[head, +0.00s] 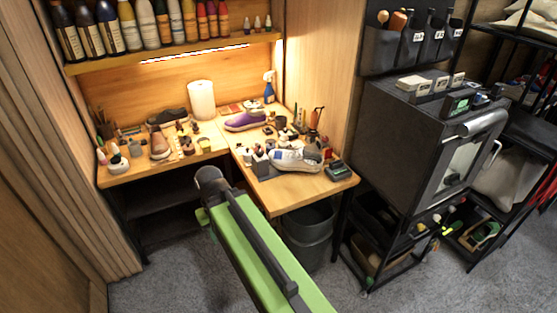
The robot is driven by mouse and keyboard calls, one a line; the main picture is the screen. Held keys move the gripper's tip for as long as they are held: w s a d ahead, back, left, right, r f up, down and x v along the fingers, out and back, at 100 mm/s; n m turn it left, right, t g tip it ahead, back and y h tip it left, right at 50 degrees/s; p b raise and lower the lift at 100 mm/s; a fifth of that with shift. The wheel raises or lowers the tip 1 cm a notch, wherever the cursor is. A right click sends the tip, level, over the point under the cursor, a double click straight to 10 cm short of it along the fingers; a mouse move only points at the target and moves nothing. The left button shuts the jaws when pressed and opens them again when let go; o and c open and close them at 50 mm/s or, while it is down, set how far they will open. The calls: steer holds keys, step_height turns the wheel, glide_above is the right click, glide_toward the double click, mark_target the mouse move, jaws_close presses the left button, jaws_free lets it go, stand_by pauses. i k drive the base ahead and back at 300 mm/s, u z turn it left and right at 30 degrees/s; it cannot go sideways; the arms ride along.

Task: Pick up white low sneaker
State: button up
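The white low sneaker (292,161) lies on the right wing of the wooden corner worktop (270,204), near its front edge. It is whitish with a blue patch, and small items crowd around it. My green arm reaches up from the bottom of the view. Its dark end is in front of the worktop's inner corner, left of the sneaker and apart from it. My gripper's fingers cannot be made out, so I cannot tell whether they are open or shut.
A purple shoe (244,121), a brown shoe (160,145) and a dark shoe (167,117) are on the worktop. A paper roll (201,99) stands at the back. A dark device (338,171) is right of the sneaker. A bin (309,238) is below; a black cabinet (398,145) stands right.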

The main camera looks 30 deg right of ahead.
mark_target(303, 161)
steer(key=u, duration=0.35)
steer(key=i, duration=2.1)
steer(key=z, duration=0.6)
steer(key=i, duration=0.55)
steer(key=z, duration=0.5)
